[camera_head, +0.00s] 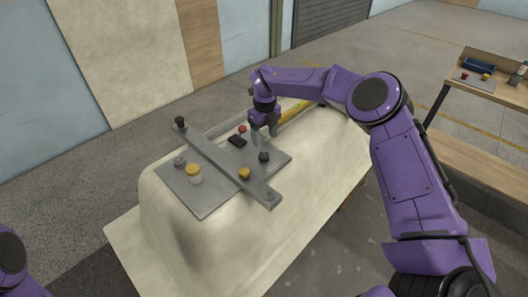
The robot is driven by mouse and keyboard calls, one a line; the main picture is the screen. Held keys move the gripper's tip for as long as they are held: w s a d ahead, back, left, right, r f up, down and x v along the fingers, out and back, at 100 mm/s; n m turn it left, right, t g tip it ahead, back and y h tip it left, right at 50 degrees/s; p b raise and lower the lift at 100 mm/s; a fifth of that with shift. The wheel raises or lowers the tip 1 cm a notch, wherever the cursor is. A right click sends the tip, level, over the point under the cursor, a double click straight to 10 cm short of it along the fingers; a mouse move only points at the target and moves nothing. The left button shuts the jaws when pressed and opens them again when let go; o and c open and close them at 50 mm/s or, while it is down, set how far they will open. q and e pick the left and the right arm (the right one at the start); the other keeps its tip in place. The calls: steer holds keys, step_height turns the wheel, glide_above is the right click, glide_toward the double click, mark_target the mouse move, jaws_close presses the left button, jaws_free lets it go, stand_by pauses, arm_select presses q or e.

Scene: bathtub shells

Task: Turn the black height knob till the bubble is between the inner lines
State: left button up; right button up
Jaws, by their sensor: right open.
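Two black knobs show: one (180,121) at the far left end of a long grey bar, and one (264,157) on the grey plate (205,206) beside the bar. I cannot tell which is the height knob. The grey bar (216,157) lies diagonally across the plate. My right gripper (264,136) points down, open and empty, above the plate's far edge, just beyond the second black knob and apart from it. A small black block (237,141) lies left of the gripper. The bubble and its lines are too small to make out. My left gripper is not in view.
The plate rests on a large cream bathtub shell (270,238). A yellow knob (244,173), a red knob (242,128) and a yellow-capped white jar (193,174) stand around the bar. A yellow bar (293,111) lies behind the gripper. A wooden bench (490,92) stands at right.

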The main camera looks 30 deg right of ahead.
mark_target(265, 155)
step_height(265, 155, down, 8)
steer(key=shift+f+p, duration=0.25)
steer(key=shift+p, duration=0.85)
steer(key=c, duration=1)
steer(key=m+b, duration=0.1)
steer(key=b, duration=0.1)
steer(key=m+b, duration=0.1)
steer(key=b, duration=0.1)
steer(key=shift+f, duration=0.3)
steer(key=shift+c, duration=0.2)
steer(key=shift+r+m, duration=0.2)
steer(key=shift+m, duration=0.3)
steer(key=shift+r, duration=0.2)
